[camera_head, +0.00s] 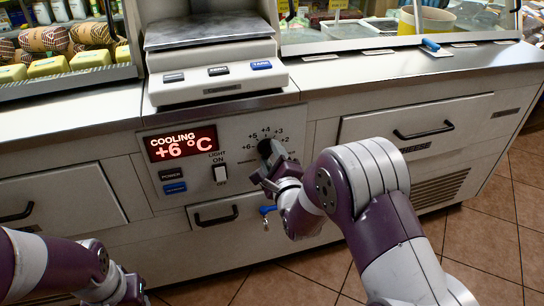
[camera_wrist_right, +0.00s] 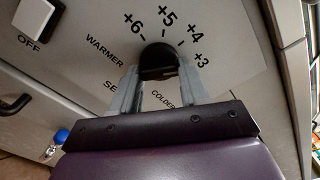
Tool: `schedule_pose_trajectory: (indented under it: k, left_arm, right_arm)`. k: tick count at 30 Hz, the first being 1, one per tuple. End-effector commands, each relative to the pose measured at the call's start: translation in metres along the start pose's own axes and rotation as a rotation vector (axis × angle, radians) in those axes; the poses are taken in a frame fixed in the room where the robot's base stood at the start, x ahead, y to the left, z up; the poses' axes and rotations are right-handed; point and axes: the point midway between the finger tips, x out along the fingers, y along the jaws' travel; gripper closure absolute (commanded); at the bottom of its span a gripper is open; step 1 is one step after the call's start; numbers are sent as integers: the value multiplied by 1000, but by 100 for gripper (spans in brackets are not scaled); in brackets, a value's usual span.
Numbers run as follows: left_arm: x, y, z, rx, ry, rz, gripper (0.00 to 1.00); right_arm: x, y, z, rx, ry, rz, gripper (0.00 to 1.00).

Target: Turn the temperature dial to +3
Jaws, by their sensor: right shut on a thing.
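The black temperature dial (camera_head: 265,147) sits on the light control panel, with marks from +6 to +2 around it. In the right wrist view the dial (camera_wrist_right: 158,60) lies between the two grey fingers of my right gripper (camera_wrist_right: 157,78), which is shut on it. The +6, +5, +4 and +3 marks show there; which mark the dial points to is unclear. In the head view my right gripper (camera_head: 268,168) reaches the dial from below right. The red display (camera_head: 182,143) reads "COOLING +6 °C". My left gripper (camera_head: 122,289) is low at the left, away from the panel; its fingers are unclear.
A light switch (camera_head: 220,173) is left of the dial, and two small buttons (camera_head: 174,181) sit under the display. A key with a blue tag (camera_head: 267,211) is below. A scale (camera_head: 209,44) stands on the counter above. Drawers flank the panel.

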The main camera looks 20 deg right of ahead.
Motion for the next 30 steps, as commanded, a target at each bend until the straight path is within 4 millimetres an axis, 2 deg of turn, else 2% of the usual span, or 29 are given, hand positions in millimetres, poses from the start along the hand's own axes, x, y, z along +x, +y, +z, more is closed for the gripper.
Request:
schedule_pose_trajectory:
  k: [10, 26, 27, 29, 30]
  left_arm:
    - [1, 0, 0, 0, 0, 0, 57]
    - [2, 0, 0, 0, 0, 0, 57]
    - [2, 0, 0, 0, 0, 0, 57]
    - [2, 0, 0, 0, 0, 0, 57]
    - [2, 0, 0, 0, 0, 0, 57]
  right_arm:
    - [-1, 3, -1, 133, 2, 5, 86]
    - [-1, 3, -1, 157, 2, 6, 86]
    - [-1, 3, -1, 157, 2, 6, 52]
    - [-1, 3, -1, 157, 2, 5, 33]
    - [-1, 2, -1, 157, 2, 5, 30]
